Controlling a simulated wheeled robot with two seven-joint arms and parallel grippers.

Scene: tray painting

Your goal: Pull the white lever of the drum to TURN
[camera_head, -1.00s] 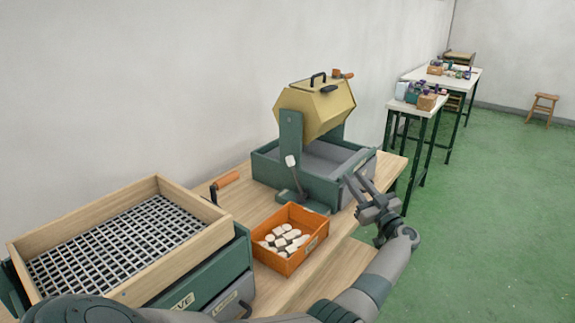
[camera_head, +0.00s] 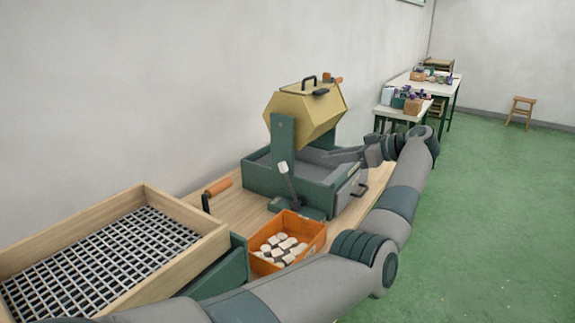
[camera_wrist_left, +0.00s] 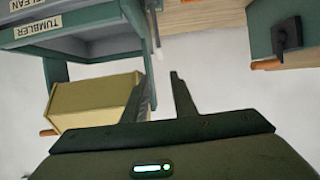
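The yellow drum (camera_head: 300,110) sits in a green stand above a grey basin; it also shows upside down in the wrist view (camera_wrist_left: 95,103). Its white-tipped lever (camera_head: 283,168) rises on a thin rod at the stand's near left side, tilted slightly left. A thin rod with a pale tip (camera_wrist_left: 158,50), apparently this lever, shows in the wrist view just beyond the gap between my fingers. My left gripper (camera_head: 318,155) reaches in from the right over the basin's side, right of the lever, apart from it. In the wrist view its fingers (camera_wrist_left: 160,80) are open and empty. My right gripper is out of view.
An orange crate (camera_head: 316,236) of white pieces stands in front of the drum. A wooden-framed sieve (camera_head: 185,208) with an orange-handled crank (camera_head: 218,186) is at left. Tables with boxes (camera_head: 405,112) and a stool (camera_head: 521,108) stand farther back. Green floor at right is clear.

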